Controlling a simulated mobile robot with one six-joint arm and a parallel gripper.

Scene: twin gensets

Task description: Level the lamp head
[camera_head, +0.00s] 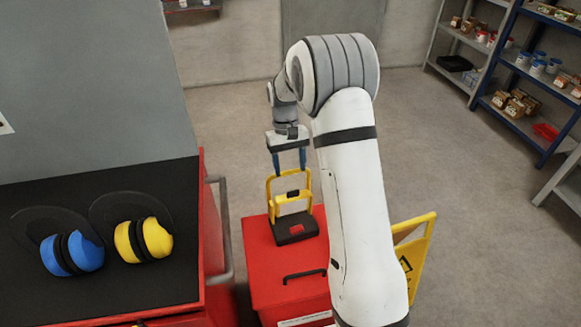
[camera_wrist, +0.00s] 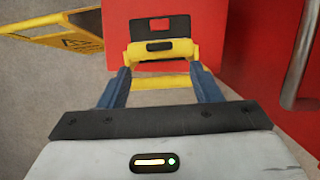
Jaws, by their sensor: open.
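A work lamp with a yellow frame (camera_head: 270,192) and a black base (camera_head: 280,235) stands on a red cabinet. The lamp head seems to be the yellow part with a small black patch inside the frame (camera_head: 292,194); its tilt is hard to tell. In the wrist view the lamp's yellow part (camera_wrist: 165,52) lies ahead, with the black base (camera_wrist: 143,24) beyond it. My gripper (camera_head: 289,170) is open, pointing down at the top of the lamp. In the wrist view its blue fingers (camera_wrist: 160,74) straddle the yellow part, and I cannot tell whether they touch it.
The red cabinet (camera_head: 265,265) has a black handle (camera_head: 304,276). Left of it is a red bench with a grey rail (camera_head: 223,225), a black top and blue (camera_head: 85,252) and yellow (camera_head: 153,238) ear defenders. A yellow floor sign (camera_head: 418,262) stands right. Shelves (camera_head: 545,70) line the back right.

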